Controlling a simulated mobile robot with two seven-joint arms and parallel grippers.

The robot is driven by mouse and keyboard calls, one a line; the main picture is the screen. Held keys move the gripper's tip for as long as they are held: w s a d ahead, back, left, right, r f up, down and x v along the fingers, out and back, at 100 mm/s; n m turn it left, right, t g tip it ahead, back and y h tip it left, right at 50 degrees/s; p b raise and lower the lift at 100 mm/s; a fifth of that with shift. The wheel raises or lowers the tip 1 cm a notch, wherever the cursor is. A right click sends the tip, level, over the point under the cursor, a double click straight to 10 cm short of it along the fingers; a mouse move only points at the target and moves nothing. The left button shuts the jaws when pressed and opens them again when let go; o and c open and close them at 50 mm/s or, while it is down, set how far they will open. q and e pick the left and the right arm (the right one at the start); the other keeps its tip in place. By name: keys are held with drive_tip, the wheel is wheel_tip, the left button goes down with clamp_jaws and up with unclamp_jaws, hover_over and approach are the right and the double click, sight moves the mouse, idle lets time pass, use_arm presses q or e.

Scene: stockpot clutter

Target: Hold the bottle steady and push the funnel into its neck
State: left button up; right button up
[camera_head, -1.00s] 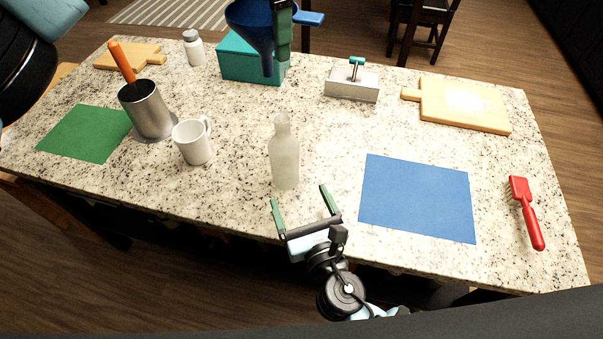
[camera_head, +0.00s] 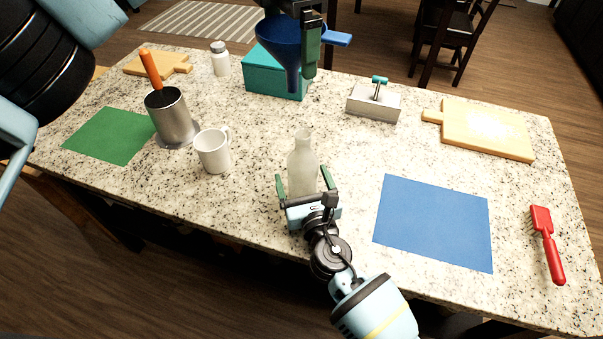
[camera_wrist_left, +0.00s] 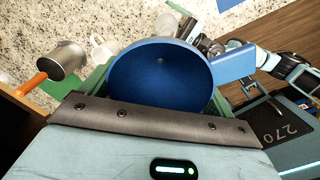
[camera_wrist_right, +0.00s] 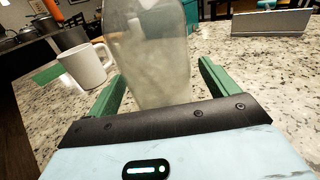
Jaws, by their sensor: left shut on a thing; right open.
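The frosted, translucent bottle (camera_head: 302,165) stands upright on the speckled counter. My right gripper (camera_head: 303,183) is open, with its green fingers on either side of the bottle's lower body; in the right wrist view the bottle (camera_wrist_right: 150,55) rises between them. The blue funnel (camera_head: 290,42) is held upright in the air by my left gripper (camera_head: 310,45), spout down, in front of the teal box and well behind the bottle. In the left wrist view the funnel's wide bowl (camera_wrist_left: 160,75) fills the space between the fingers and hides most of them.
A white mug (camera_head: 212,151) and a metal canister (camera_head: 171,115) with an orange-handled tool stand left of the bottle. A teal box (camera_head: 275,77) and a grey block with a teal handle (camera_head: 373,103) are behind. A blue mat (camera_head: 435,222) lies to the right.

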drive_tip(key=shift+x, duration=0.8)
drive_tip(key=c, duration=1.1)
use_arm(q)
wheel_tip(320, 180, down, 6)
drive_tip(key=d, duration=0.1)
drive_tip(key=shift+s+d+n, duration=0.25)
drive_tip(key=shift+d+n, duration=0.15)
drive_tip(key=shift+f, duration=0.1)
